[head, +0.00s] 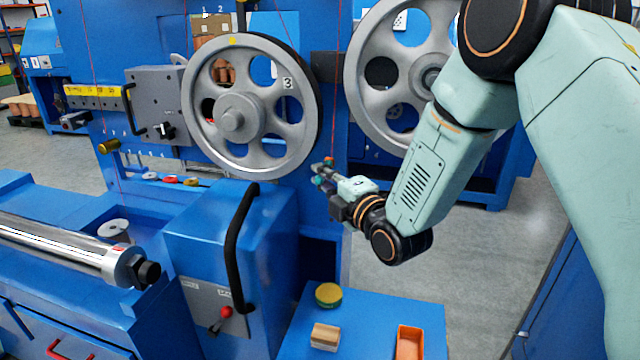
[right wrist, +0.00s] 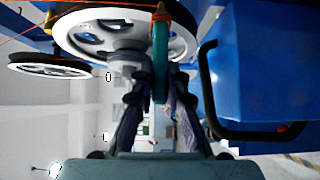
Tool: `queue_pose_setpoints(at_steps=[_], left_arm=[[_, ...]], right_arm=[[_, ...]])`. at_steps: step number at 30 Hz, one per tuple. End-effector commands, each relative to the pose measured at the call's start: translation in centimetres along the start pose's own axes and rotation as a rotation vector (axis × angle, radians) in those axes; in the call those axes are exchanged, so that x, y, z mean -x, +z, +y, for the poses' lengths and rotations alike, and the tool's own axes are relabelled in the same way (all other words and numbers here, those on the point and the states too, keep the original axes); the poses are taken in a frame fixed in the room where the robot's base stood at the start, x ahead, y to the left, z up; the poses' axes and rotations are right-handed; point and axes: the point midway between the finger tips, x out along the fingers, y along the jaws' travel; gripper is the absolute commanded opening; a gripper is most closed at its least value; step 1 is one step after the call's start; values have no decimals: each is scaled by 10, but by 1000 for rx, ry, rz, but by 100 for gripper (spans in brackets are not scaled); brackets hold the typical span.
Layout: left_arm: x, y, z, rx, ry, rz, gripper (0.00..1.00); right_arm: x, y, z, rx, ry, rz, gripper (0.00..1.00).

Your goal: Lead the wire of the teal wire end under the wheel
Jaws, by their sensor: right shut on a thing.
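The wheel marked 3 (head: 236,120) is a grey spoked pulley on the blue machine. My right gripper (head: 324,172) is just right of its lower rim in the head view. It is shut on the teal wire end (right wrist: 160,62), which stands upright between the fingers in the right wrist view. A thin red-orange wire (right wrist: 100,7) runs left from the top of the wire end, across a grey wheel (right wrist: 128,62). Whether the wire touches that wheel I cannot tell. The teal end is small and partly hidden by the fingers in the head view. My left gripper is not in view.
A second spoked wheel (head: 360,75) stands behind my right arm. A blue housing (head: 205,235) with a black handle (head: 240,240) sits below wheel 3. A blue table (head: 375,310) in front carries a round yellow-green item (head: 328,295), a wooden block (head: 325,337) and an orange tray (head: 410,330).

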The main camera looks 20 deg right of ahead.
Motion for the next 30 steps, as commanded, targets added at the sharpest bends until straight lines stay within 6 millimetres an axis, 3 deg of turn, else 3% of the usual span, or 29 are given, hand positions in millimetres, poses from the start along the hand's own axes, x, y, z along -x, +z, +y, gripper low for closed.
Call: queue_pose_setpoints(at_steps=[17,30], left_arm=[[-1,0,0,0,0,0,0],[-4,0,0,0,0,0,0]], right_arm=[[-7,7,0,0,1,-1,0],[-30,32,0,-1,2,-1,0]])
